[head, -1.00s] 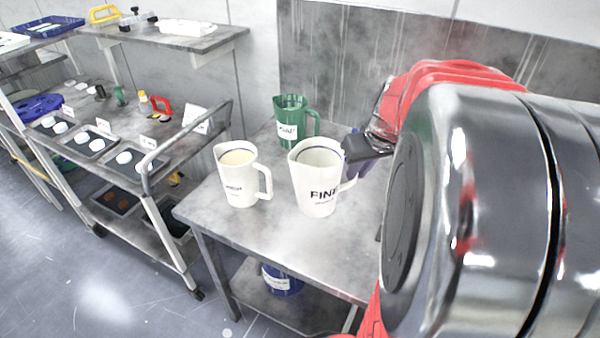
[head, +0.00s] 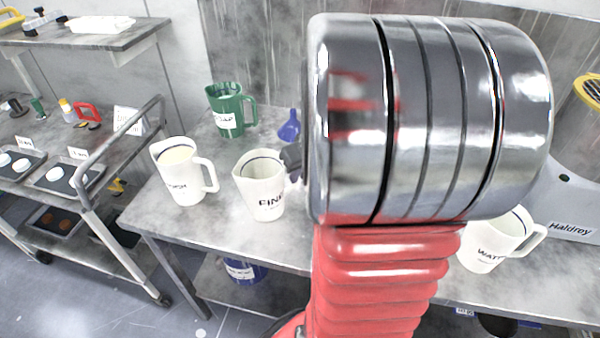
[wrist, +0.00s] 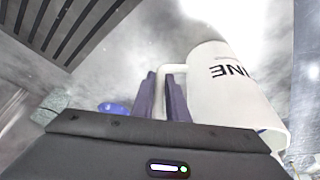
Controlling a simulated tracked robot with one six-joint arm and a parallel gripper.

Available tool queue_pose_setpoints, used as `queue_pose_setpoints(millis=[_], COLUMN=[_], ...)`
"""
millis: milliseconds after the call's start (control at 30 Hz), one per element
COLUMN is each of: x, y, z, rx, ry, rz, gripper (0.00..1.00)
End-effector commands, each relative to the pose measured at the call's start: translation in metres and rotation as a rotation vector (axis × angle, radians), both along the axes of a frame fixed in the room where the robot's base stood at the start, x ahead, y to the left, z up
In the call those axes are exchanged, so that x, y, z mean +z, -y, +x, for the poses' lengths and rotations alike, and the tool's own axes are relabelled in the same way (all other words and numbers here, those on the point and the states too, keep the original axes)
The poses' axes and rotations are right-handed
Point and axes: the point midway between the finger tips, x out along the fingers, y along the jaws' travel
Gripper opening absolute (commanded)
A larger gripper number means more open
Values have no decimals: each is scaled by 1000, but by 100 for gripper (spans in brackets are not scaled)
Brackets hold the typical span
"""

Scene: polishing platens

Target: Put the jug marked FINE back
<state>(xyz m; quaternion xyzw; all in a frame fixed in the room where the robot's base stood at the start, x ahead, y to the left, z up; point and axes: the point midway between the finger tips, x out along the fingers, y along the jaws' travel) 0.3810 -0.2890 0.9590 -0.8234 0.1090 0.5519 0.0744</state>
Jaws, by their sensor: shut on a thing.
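The white jug marked FINE (head: 262,192) is at the front of the grey table, right of another white jug, and looks slightly tilted in the head view. My gripper (head: 293,160) is at its right side, mostly hidden behind my arm. In the wrist view my gripper's two dark fingers (wrist: 162,97) close around the handle of the FINE jug (wrist: 225,95). I cannot tell whether the jug's base touches the table.
On the table (head: 140,213) stand a white jug (head: 180,172) with pale contents, a green jug (head: 229,112), a blue funnel (head: 289,128) and a white jug marked WATER (head: 488,248). A trolley (head: 88,210) is left. A Haldrey machine (head: 570,215) is right.

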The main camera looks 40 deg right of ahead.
Motion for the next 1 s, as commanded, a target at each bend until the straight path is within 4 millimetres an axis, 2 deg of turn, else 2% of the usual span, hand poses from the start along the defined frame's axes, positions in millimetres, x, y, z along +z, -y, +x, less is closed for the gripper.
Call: queue_pose_setpoints(millis=[400, 433, 667, 1000], x=[-5, -5, -5, -2], y=[1, 1, 1, 1], z=[0, 0, 0, 0], rx=[-1, -1, -1, -1], ry=[0, 0, 0, 1], rz=[-2, -2, -2, -2], gripper=[0, 15, 31, 32])
